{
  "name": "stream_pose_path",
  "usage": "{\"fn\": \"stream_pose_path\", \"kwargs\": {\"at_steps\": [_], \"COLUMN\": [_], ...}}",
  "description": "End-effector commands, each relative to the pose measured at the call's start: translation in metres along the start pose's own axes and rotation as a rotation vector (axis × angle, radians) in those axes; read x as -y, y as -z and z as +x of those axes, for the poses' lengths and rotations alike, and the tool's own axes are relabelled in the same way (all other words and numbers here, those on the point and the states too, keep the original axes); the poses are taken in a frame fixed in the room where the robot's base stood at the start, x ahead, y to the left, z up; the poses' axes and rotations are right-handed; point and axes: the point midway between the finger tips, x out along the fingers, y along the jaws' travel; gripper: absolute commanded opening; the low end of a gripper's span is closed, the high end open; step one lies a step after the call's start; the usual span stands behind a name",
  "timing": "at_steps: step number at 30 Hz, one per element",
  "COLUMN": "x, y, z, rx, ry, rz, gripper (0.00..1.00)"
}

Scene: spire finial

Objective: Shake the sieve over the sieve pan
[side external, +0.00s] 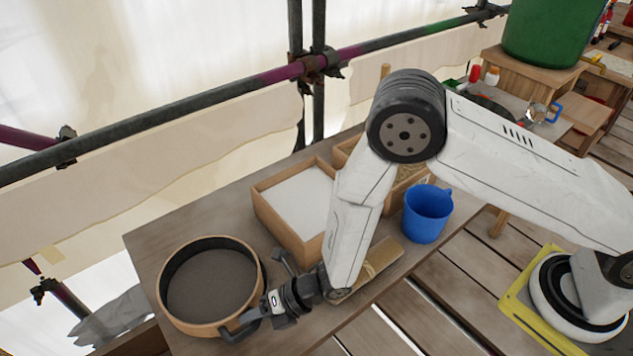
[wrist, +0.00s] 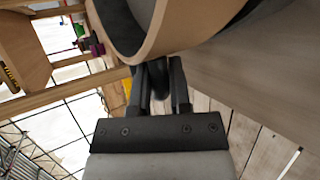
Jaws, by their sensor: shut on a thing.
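The round sieve (side external: 212,287) has a light wooden hoop, a dark inner band and a grey face. It is at the lower left in the side view, at the near left end of the bench. My gripper (side external: 243,325) is shut on the sieve's near right edge. In the wrist view my gripper's fingers (wrist: 162,80) meet the curved wooden rim of the sieve (wrist: 188,30). I cannot make out a separate sieve pan; anything under the sieve is hidden. I cannot tell whether the sieve rests on something or is held just above it.
A square wooden box with white contents (side external: 300,198) stands just behind and right of the sieve. A blue cup (side external: 427,213) and a flat wooden piece (side external: 375,262) are further right on the bench (side external: 160,236). Scaffold pipes (side external: 200,110) run behind.

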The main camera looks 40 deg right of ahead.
Motion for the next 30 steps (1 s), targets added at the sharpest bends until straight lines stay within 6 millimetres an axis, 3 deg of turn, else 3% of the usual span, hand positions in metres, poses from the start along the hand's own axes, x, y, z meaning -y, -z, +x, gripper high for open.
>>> {"fn": "stream_pose_path", "kwargs": {"at_steps": [10,21,30], "x": [-0.003,0.009,0.011], "y": [0.001,-0.006,-0.006], "z": [0.003,-0.013,-0.015], "rx": [0.0,0.002,0.001], "ry": [-0.001,0.0,-0.001], "rz": [0.0,0.001,0.0], "gripper": [0.0,0.0,0.0]}}
